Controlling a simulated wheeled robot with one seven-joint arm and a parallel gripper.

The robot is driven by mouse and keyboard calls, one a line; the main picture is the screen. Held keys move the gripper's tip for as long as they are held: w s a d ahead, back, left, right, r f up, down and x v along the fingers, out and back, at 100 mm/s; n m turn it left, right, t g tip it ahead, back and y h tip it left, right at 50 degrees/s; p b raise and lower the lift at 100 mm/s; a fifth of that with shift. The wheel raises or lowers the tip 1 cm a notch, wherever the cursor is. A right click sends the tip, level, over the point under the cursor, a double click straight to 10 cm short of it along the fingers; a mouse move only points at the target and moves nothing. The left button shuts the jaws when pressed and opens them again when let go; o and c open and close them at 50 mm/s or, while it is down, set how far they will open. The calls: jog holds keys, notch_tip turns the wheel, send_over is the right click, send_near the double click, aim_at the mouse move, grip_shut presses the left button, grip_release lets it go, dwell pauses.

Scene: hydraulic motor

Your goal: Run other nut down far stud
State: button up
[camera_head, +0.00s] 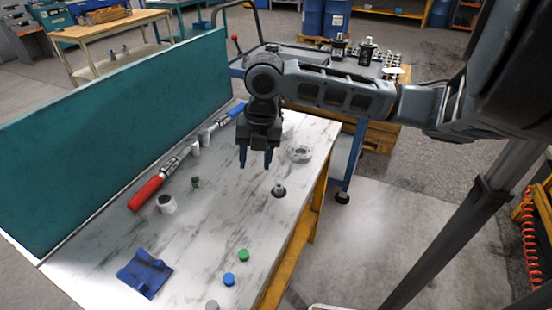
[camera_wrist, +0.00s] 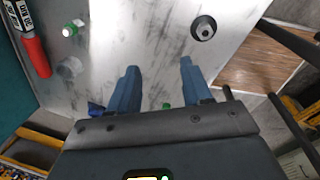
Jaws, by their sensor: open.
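My gripper (camera_head: 255,164) points down over the white tabletop, with its fingers apart and nothing between them. Its blue fingers also show in the wrist view (camera_wrist: 158,68). A small dark round base with an upright metal post (camera_head: 279,190) stands to the right of and below the gripper; it also shows in the wrist view (camera_wrist: 203,28). A pale round flange (camera_head: 301,154) lies behind it. A small dark green part (camera_head: 196,182) lies left of the gripper. I cannot identify any stud or nut for certain at this size.
A red-handled tool (camera_head: 147,193) and a grey cylinder (camera_head: 167,203) lie at left before the teal panel (camera_head: 120,125). A blue cradle (camera_head: 143,273), green cap (camera_head: 243,255) and blue cap (camera_head: 229,280) lie near the front. A cart (camera_head: 310,57) with parts stands behind.

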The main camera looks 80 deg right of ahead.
jog(key=g, duration=0.2)
send_near(279, 186)
jog(key=shift+s+a, duration=0.15)
notch_tip(279, 186, down, 9)
jog(key=b, duration=0.7)
jog(key=shift+c, duration=0.5)
grip_shut()
jog(key=shift+r, duration=0.1)
jog(key=shift+r, duration=0.1)
jog(key=shift+r+p, duration=2.3)
jog(key=shift+r, duration=0.55)
